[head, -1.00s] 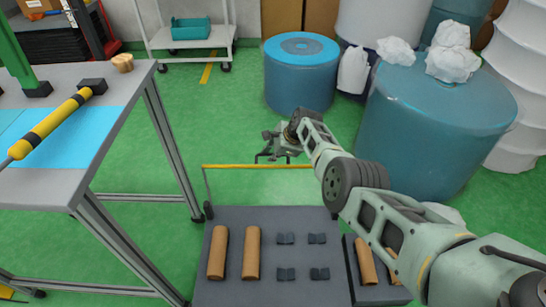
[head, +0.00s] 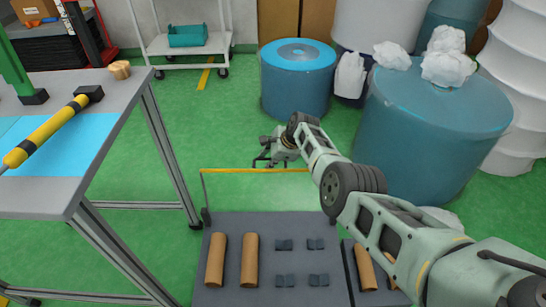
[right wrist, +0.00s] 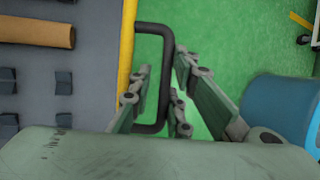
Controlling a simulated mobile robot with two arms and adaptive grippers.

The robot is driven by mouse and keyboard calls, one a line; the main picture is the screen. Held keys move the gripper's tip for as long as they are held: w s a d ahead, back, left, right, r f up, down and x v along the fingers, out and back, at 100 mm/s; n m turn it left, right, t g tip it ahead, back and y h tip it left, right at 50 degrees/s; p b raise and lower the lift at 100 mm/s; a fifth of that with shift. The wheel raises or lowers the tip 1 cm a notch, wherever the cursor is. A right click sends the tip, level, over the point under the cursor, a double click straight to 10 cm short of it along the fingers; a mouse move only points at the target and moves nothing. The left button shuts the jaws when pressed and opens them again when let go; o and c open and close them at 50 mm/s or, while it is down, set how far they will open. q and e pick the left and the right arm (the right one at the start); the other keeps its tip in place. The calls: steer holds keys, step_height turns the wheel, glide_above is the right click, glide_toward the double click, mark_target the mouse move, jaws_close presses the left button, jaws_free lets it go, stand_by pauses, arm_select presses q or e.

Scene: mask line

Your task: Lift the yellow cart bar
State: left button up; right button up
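The yellow cart bar (head: 235,171) runs across the far end of a low dark grey cart (head: 225,222) on the floor, held on thin uprights. It runs top to bottom in the right wrist view (right wrist: 126,60), with a black loop handle (right wrist: 168,45) on its right side. My right gripper (head: 272,158) is just beyond the bar. Its fingers (right wrist: 163,88) are apart, with the handle's long side between them. I cannot tell whether they touch the handle. The gripper body hides part of the bar's lower end in that view. My left gripper is out of view.
The cart carries brown rolls (head: 249,260) and small black blocks (head: 284,281). A grey workbench (head: 120,100) stands at left, with a yellow-black rod (head: 50,133) on it. Blue drums (head: 297,85) stand at the back and right. Green floor is clear beyond the bar.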

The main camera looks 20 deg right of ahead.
steer(key=v, duration=1.2)
steer(key=shift+s+f, duration=0.1)
steer(key=shift+f, duration=0.05)
stand_by(0.5)
